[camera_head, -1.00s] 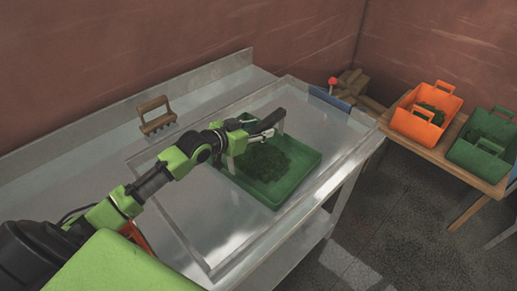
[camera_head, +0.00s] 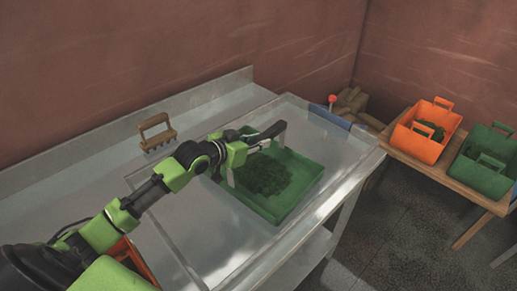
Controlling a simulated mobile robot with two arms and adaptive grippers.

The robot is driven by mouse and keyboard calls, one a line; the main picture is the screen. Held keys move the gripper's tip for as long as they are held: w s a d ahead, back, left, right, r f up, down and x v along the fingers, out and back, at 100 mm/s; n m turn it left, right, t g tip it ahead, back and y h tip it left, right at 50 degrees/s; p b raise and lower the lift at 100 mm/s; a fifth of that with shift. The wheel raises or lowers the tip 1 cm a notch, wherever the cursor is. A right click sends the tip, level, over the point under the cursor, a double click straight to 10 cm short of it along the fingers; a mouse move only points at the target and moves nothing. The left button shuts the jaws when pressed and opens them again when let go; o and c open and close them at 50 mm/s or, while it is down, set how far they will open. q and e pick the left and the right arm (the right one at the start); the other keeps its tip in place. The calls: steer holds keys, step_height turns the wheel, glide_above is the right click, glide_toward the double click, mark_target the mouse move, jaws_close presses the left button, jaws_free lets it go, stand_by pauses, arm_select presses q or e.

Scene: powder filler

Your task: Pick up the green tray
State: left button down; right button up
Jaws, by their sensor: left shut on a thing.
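The green tray (camera_head: 301,190) is on the metal table and holds a heap of dark green powder (camera_head: 265,174). My left gripper (camera_head: 256,155) reaches over the tray's far left side, with one finger near its left edge and the other near its back edge. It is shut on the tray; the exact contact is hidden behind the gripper. I cannot tell whether the tray is lifted clear of the surface. My right gripper is not in view.
A wooden-handled fork (camera_head: 156,132) stands at the table's back. A red-knobbed lever (camera_head: 332,100) is at the far corner. An orange crate (camera_head: 416,146) and a green crate (camera_head: 479,176) stand on a wooden bench (camera_head: 422,166) at right.

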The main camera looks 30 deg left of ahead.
arm_select(q)
steer(key=s+d+r+b, duration=0.1)
steer(key=s+r+b, duration=0.3)
steer(key=s+r, duration=0.85)
steer(key=r+p, duration=0.2)
steer(key=s+r+p, duration=0.1)
steer(key=p, duration=0.2)
steer(key=r+p, duration=0.2)
steer(key=shift+s+r+p, duration=0.25)
steer(key=shift+r+p, duration=0.05)
steer(key=shift+p, duration=0.1)
steer(key=shift+a, duration=0.1)
